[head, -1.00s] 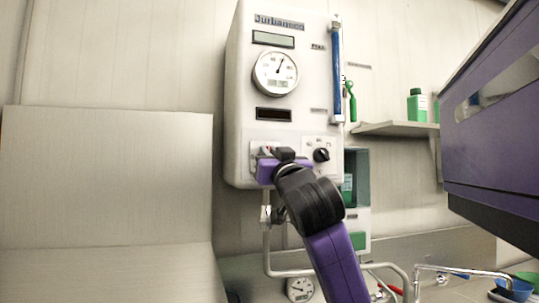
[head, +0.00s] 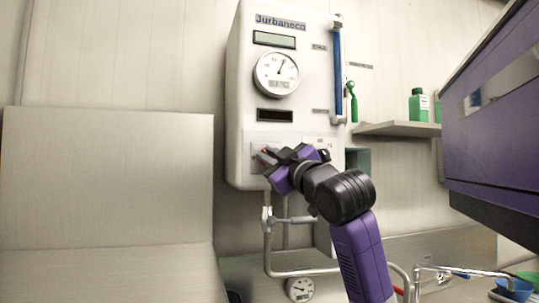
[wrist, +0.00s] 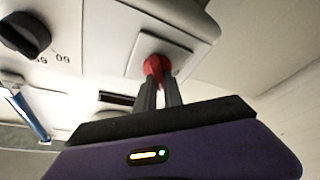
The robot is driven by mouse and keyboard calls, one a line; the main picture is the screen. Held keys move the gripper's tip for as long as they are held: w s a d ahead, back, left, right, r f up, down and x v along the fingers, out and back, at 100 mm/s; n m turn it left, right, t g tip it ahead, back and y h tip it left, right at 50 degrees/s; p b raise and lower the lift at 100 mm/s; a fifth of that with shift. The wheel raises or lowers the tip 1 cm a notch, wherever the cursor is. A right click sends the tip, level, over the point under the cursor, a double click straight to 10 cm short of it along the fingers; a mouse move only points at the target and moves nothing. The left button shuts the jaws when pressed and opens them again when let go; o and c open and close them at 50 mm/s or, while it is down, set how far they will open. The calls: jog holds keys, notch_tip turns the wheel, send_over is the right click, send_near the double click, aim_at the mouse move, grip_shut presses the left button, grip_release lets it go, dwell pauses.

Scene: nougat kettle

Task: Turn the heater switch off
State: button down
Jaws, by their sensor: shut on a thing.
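The heater switch is a small red knob (wrist: 153,67) on a pale square plate on the front of the white heater box (head: 240,110). In the wrist view my gripper (wrist: 159,84) has its two dark fingers close together on the red knob.
A black rotary dial (wrist: 24,35) with numbers sits beside the switch. A round gauge (head: 277,74) is above on the box. Pipes (head: 268,240) run below. A purple cabinet (head: 490,140) fills the right, with a shelf (head: 395,129) behind it.

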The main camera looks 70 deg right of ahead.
jog(key=shift+w+a+f+n+g+y+p, duration=0.2)
jog(key=shift+n+y, duration=0.5)
jog(key=shift+n, duration=1.2)
jog(key=shift+s+d+n+g+y+p, duration=0.1)
jog(key=shift+d+n+g+y+p, duration=0.4)
jog(key=shift+n, duration=1.4)
jog(key=shift+w+a+f+n+g+y+b, duration=0.1)
jog(key=shift+a+n+y, duration=0.3)
jog(key=shift+n+y, duration=1)
jog(key=shift+n+h, duration=0.5)
jog(key=shift+n, duration=0.2)
jog(key=c, duration=1.5)
grip_release()
jog(key=shift+o, duration=0.2)
jog(key=shift+s, duration=0.15)
